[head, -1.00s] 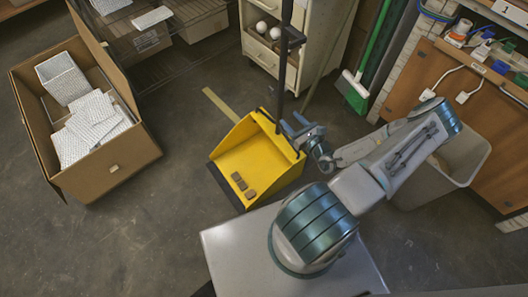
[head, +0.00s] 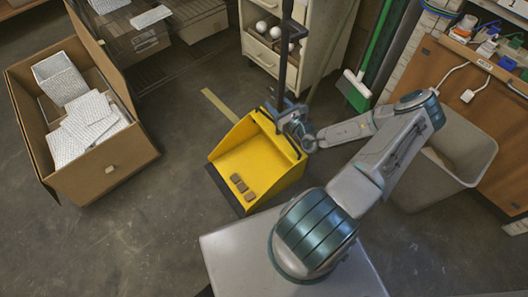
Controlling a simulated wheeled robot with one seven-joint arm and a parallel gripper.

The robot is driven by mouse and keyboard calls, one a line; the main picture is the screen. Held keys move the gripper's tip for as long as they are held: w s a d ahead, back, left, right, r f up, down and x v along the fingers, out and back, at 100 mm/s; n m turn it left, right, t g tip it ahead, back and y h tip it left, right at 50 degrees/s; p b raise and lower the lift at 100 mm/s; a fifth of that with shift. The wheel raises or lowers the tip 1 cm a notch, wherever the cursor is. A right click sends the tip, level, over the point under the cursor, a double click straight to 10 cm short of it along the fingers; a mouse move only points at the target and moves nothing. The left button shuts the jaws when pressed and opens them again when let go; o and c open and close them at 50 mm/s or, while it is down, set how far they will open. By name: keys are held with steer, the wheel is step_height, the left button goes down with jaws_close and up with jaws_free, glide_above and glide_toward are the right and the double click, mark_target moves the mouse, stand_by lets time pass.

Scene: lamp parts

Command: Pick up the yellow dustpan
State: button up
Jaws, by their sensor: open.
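The yellow dustpan (head: 238,150) stands on the floor in the middle of the head view, with a black front lip and a tall black upright handle (head: 282,62). Several small brown blocks (head: 241,187) lie in its pan. My gripper (head: 284,114) is open at the dustpan's back right edge, close to the base of the handle. I cannot tell whether the fingers are around the handle or only beside it, or whether they touch it.
A cardboard box (head: 105,172) with white textured pieces stands at the left. A cream shelf cabinet (head: 262,52) with white balls is behind the dustpan. A green broom (head: 356,90) and a grey bin (head: 455,150) are at the right.

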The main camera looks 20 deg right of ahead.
jaws_close()
steer(key=shift+r, duration=0.15)
steer(key=shift+r, duration=0.1)
